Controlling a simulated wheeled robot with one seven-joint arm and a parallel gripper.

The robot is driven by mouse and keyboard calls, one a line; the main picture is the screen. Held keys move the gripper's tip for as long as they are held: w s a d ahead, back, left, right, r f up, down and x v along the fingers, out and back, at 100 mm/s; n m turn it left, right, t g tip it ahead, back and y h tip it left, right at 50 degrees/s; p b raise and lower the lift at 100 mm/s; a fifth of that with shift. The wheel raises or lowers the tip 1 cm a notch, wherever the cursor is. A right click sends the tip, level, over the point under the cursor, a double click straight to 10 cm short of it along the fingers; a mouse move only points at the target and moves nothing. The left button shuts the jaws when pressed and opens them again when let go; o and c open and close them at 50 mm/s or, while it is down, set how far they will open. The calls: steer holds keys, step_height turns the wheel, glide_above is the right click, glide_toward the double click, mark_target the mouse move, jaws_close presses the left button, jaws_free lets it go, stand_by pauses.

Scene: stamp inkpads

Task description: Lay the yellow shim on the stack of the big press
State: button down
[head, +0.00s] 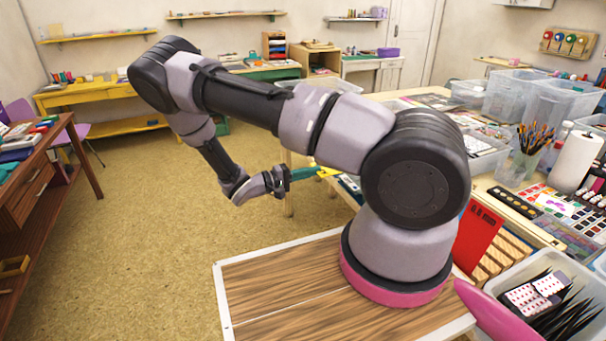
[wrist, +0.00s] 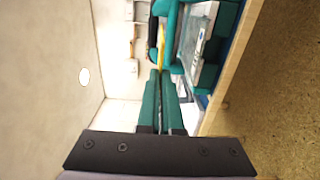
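My gripper (wrist: 160,78) shows in the wrist view as two green fingers nearly together. A narrow yellow piece, which looks like the yellow shim (wrist: 161,42), extends from between their tips. In the head view my gripper (head: 316,173) reaches out beside the worktable, with the yellow shim (head: 328,171) at its fingertips. Green parts that seem to belong to a press (wrist: 228,14) stand just beyond the fingers in the wrist view, with a black part beside the shim. I cannot tell whether this is the big press. Its stack is not clear in either view.
The worktable edge (wrist: 225,65) runs close along the fingers' right in the wrist view. In the head view, clear bins (head: 555,103), a brush cup (head: 527,160) and a paper roll (head: 577,160) crowd the table's right. The floor (head: 140,220) at left is open.

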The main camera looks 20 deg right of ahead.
mark_target(327, 173)
steer(key=d, duration=0.5)
steer(key=shift+f, duration=0.1)
steer(key=shift+d+f, duration=0.1)
steer(key=shift+d, duration=0.2)
steer(key=shift+w+f, duration=0.1)
steer(key=shift+f, duration=0.55)
steer(key=shift+f, duration=0.3)
steer(key=shift+d, duration=0.15)
